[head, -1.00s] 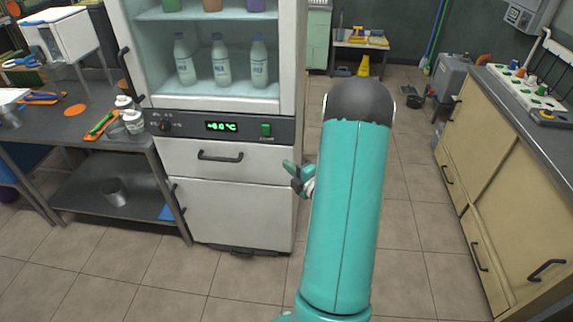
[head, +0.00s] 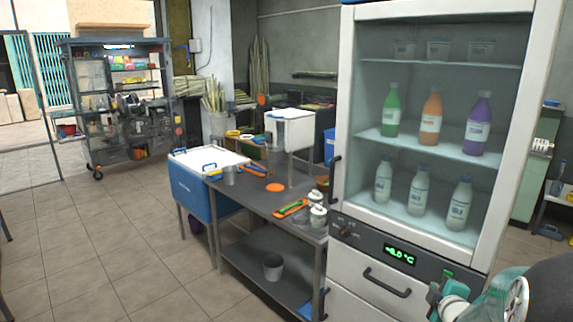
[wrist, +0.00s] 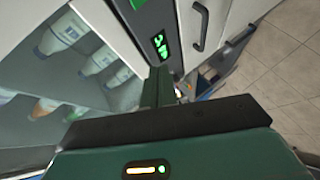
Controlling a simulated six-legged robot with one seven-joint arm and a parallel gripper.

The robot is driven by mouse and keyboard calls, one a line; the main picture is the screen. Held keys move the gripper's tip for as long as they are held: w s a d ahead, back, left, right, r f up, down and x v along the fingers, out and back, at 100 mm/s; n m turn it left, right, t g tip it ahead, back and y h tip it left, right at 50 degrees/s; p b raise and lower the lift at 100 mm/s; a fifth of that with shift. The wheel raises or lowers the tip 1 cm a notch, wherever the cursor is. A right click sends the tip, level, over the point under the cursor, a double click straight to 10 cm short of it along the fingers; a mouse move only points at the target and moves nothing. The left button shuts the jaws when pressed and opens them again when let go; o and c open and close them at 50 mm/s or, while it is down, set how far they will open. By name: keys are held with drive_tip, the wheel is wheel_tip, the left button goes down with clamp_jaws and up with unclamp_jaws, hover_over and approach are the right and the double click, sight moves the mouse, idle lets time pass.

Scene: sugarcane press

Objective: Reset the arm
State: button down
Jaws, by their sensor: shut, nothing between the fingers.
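My gripper (head: 440,292) shows at the lower right of the head view, folded close to my arm, in front of the white fridge's lower panel. Its green fingers look closed and hold nothing. In the wrist view, my gripper (wrist: 158,88) points toward the fridge front, with its dark green body filling the bottom. My arm's dark and teal links fill the head view's lower right corner.
The white fridge (head: 343,150) holds several bottles behind glass. A grey metal table (head: 262,203) stands left of it, with a blue cooler (head: 190,190) beyond. A shelf cart (head: 120,45) stands at the far left. Tiled floor (head: 90,240) at left is open.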

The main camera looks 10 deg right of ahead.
drive_tip(key=s+a+r+m+g, duration=0.2)
drive_tip(key=a+r+m, duration=0.2)
drive_tip(key=a+r, duration=0.3)
drive_tip(key=s+a+r+m+g+y, duration=0.2)
drive_tip(key=s+a+m, duration=0.1)
drive_tip(key=s+a, duration=0.6)
drive_tip(key=s+a+r+m+g+y, duration=0.2)
drive_tip(key=s+a+m+g, duration=0.1)
drive_tip(key=s+a, duration=0.7)
drive_tip(key=a, duration=0.4)
drive_tip(key=shift+s+m, duration=0.3)
drive_tip(key=shift+m, duration=0.1)
